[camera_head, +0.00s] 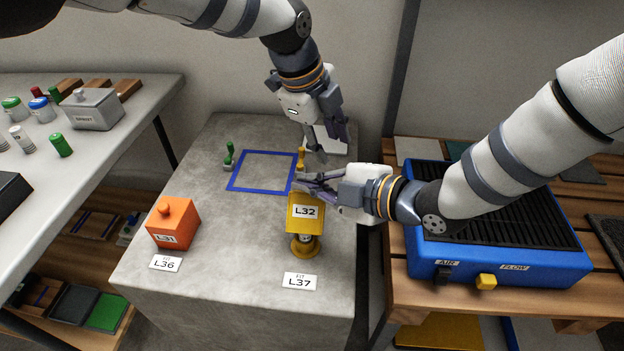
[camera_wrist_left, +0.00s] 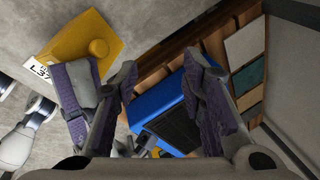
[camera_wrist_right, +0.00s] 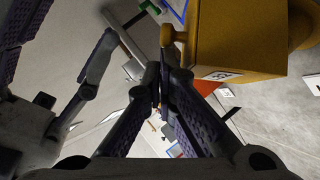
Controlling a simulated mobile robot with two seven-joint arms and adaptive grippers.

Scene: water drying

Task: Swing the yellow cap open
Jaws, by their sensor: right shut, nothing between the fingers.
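The yellow cap (camera_head: 305,226) is a box with an L32 label. It sits over a round yellow base near the front of the grey block. My right gripper (camera_head: 303,182) is shut and empty beside the cap's far edge. In the right wrist view its fingertips (camera_wrist_right: 160,75) are close to the cap (camera_wrist_right: 240,45) and its small knob; contact is unclear. My left gripper (camera_head: 329,147) hangs open behind it, pointing down. In the left wrist view its fingers (camera_wrist_left: 160,68) are apart with nothing held; the cap (camera_wrist_left: 85,35) and knob show at upper left.
An orange box (camera_head: 172,228) labelled L31 stands left on the block (camera_head: 220,265). A blue square outline (camera_head: 262,172) and a green post (camera_head: 229,157) lie farther back. A blue dryer (camera_head: 430,268) stands right.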

